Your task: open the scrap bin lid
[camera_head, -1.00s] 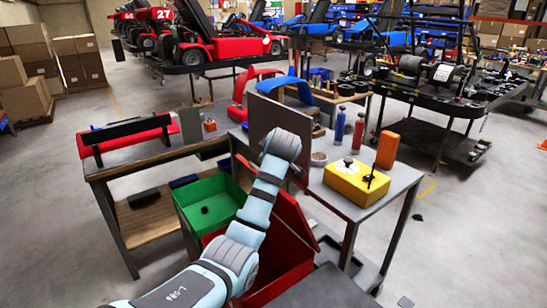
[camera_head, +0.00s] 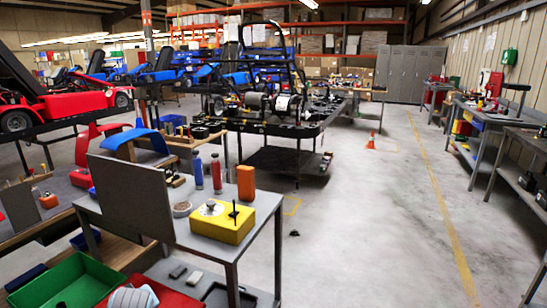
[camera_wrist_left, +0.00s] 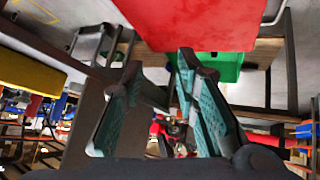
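The scrap bin's red surface (camera_head: 168,294) shows only in part at the bottom edge of the head view, beside a piece of my left arm. In the left wrist view a large flat red panel (camera_wrist_left: 195,22), apparently the lid, lies close beyond my left gripper (camera_wrist_left: 158,78). The gripper's two teal-padded fingers are spread apart with nothing between them. I see a gap between the fingertips and the red panel, but cannot tell its depth. The lid's hinge and handle are out of sight, and I cannot tell how far it is raised. My right gripper is not in view.
A green bin (camera_head: 68,283) stands left of the red one. Behind is a grey table with an upright panel (camera_head: 125,200), a yellow box (camera_head: 222,222), bottles and an orange block (camera_head: 246,182).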

